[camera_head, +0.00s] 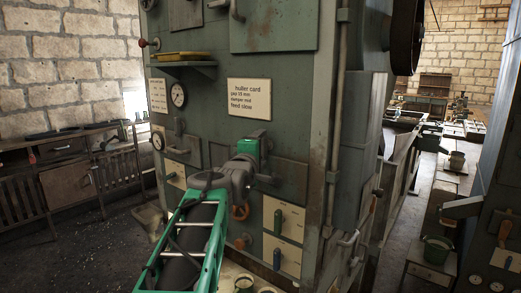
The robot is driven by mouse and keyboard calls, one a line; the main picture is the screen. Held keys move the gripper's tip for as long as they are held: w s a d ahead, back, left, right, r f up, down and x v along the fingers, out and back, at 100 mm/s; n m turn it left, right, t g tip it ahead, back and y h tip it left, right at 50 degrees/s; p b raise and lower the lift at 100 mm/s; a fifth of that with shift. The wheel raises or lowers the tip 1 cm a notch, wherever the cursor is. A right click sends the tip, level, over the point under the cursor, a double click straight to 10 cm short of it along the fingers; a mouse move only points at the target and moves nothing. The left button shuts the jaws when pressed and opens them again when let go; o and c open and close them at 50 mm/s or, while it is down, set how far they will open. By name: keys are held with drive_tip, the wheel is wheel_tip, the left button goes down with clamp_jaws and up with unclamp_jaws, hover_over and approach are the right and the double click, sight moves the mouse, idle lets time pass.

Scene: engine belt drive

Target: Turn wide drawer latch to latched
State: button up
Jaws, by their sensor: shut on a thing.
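My gripper (262,148) is at the machine's front, below the white label card, at the end of my green-framed arm. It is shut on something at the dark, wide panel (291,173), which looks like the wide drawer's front. The held part looks to be the wide drawer latch, but my wrist and gripper hide it. The latch's angle cannot be told from this view.
The label card (249,99) is just above my gripper. Below are orange knobs (240,212), a green-handled switch plate (283,219) and a blue-handled one (282,257). A yellow tray (183,56) sits on a shelf at upper left. Pots (243,284) stand low in front.

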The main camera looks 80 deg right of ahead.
idle(0.5)
drive_tip(key=o, duration=1.4)
drive_tip(key=shift+c, duration=0.2)
drive_tip(key=a+b, duration=0.3)
drive_tip(key=a, duration=0.4)
drive_tip(key=shift+a, duration=0.4)
